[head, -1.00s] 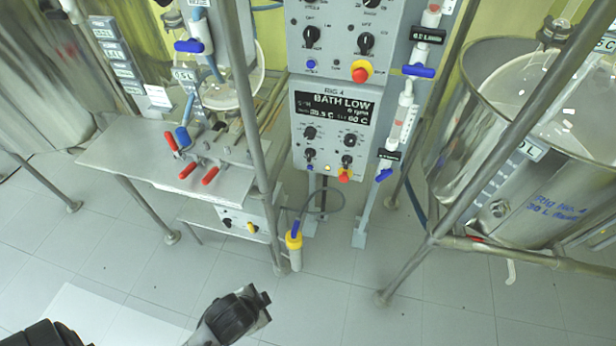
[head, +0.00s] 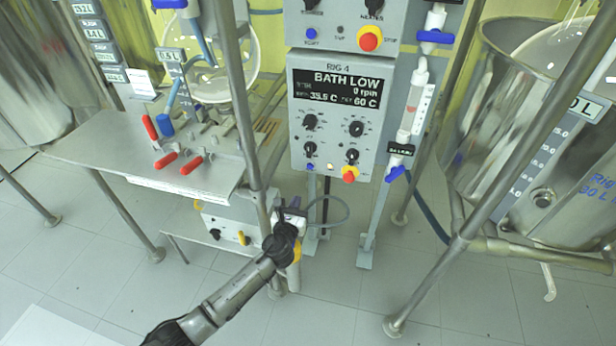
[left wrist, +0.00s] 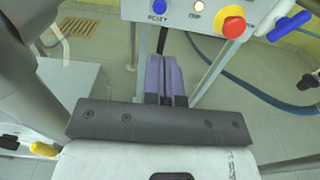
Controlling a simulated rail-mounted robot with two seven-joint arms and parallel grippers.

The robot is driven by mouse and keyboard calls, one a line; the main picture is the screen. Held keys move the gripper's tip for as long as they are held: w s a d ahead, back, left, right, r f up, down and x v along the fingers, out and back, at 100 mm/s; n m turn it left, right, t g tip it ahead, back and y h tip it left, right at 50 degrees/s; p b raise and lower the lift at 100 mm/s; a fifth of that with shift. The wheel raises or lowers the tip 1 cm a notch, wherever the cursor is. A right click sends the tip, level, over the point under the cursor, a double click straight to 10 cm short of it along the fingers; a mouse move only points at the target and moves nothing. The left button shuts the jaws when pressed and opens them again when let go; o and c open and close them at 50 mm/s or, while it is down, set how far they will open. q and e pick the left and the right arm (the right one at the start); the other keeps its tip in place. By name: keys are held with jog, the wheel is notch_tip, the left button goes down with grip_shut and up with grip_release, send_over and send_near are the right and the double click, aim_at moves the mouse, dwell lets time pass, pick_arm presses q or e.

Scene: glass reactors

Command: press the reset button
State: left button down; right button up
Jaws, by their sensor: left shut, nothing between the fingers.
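The Rig 4 control box (head: 334,120) hangs on a frame, its display reading BATH LOW. Its blue reset button (head: 310,166) is at the lower left, left of a lit trip lamp (head: 330,167) and a red stop button (head: 350,174) on a yellow base. In the left wrist view, the blue reset button (left wrist: 159,7) is at the top edge, its label partly readable. My left gripper (head: 293,208) is below the box, apart from the button. In the left wrist view its purple-grey fingers (left wrist: 163,58) are shut together and empty, pointing up just below the box. My right gripper is not in view.
A second box (head: 350,22) above has its own blue button and red stop. A metal post (head: 240,100) stands left of the box. A blue-handled valve (head: 395,173) is on the right. A steel bench (head: 120,155) stands left and a large vessel (head: 560,150) right.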

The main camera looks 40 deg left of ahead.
pick_arm(q)
jog(key=b, duration=0.7)
send_near(310, 167)
jog(key=x, duration=0.5)
jog(key=shift+w+f, duration=0.2)
jog(key=shift+w, duration=0.05)
jog(key=shift+b+x, duration=0.4)
jog(key=shift+x, duration=0.6)
jog(key=shift+a+r, duration=0.15)
